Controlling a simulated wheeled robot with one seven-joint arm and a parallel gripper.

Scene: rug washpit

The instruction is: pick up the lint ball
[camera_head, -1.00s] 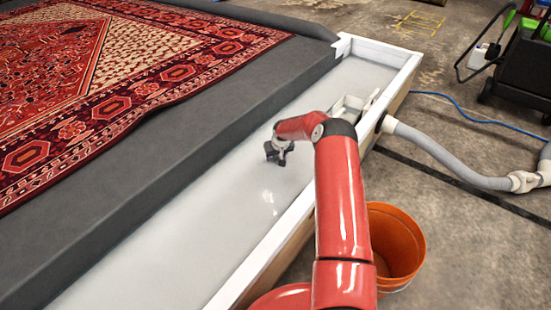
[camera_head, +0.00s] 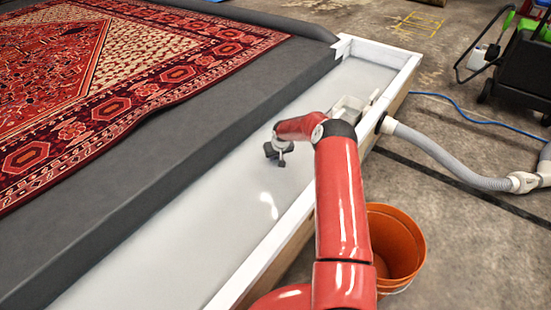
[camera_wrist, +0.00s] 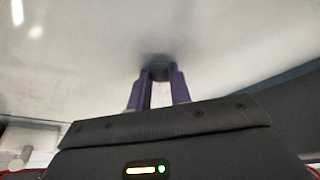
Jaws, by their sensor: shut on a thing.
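My gripper (camera_head: 279,157) is low over the pale floor of the washpit trough (camera_head: 190,235) in the head view. In the wrist view its two purple fingers (camera_wrist: 158,82) are shut on a small dark grey lump, the lint ball (camera_wrist: 159,73). The lint ball sits between the fingertips, close to the pale trough surface, with a dark shadow beside it. Whether it touches the surface I cannot tell. In the head view the lint ball is too small or hidden to make out.
A white box-like fitting (camera_head: 349,108) stands in the trough beyond my arm. The white trough rim (camera_head: 262,257) runs along the right. A dark padded ledge (camera_head: 165,165) with a red patterned rug (camera_head: 90,85) lies left. An orange bucket (camera_head: 398,243) and grey hose (camera_head: 445,160) are outside.

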